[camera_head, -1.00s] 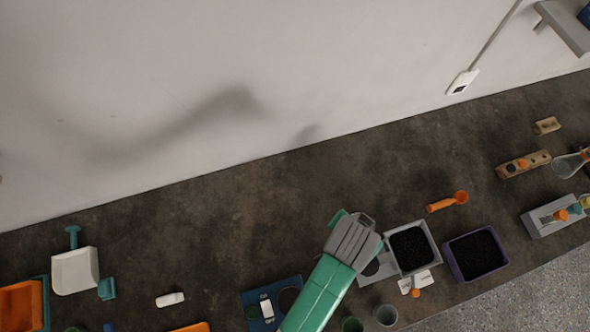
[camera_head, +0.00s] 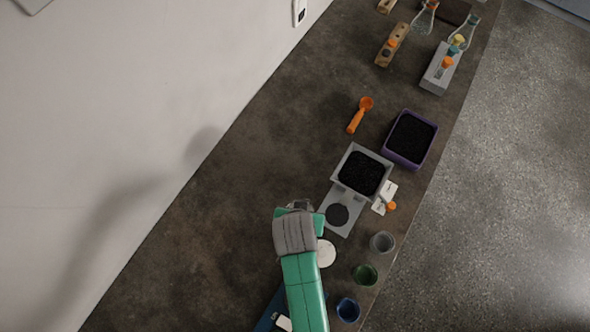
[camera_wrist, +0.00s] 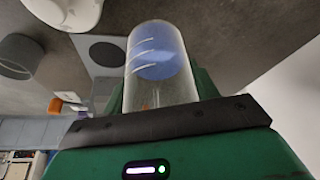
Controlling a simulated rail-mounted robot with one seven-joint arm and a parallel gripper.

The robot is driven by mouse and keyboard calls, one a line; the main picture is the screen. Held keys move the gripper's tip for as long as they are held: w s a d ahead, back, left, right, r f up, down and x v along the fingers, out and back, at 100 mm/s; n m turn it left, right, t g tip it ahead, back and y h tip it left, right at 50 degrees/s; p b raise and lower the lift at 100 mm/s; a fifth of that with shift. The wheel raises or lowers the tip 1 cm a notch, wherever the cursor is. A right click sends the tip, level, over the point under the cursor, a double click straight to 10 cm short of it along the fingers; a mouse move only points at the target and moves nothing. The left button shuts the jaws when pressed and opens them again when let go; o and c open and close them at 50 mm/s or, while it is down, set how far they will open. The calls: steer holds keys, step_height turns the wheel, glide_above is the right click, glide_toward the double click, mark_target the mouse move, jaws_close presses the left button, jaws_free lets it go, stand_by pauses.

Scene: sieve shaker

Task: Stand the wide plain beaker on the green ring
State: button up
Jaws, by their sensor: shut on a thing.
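My gripper (camera_wrist: 160,108) is shut on a clear cylindrical beaker (camera_wrist: 153,88). The beaker has white marks on its wall and a blue patch in its far part; I cannot tell if this is its content or something seen through it. I cannot make out a separate flat green ring.
A grey tray of black grains (camera_head: 338,176) adjoins the grey device (camera_head: 330,196); a purple tray (camera_head: 434,150) stands beyond it. An orange scoop (camera_head: 354,122) lies farther off. The bench left of the scoop is clear.

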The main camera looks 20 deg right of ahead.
steer(key=shift+f, duration=2.9)
steer(key=shift+f+b, duration=0.1)
steer(key=shift+b, duration=0.2)
steer(key=o, duration=1.1)
steer(key=p+v, duration=0.1)
steer(key=v, duration=1.1)
steer(key=shift+p, duration=0.4)
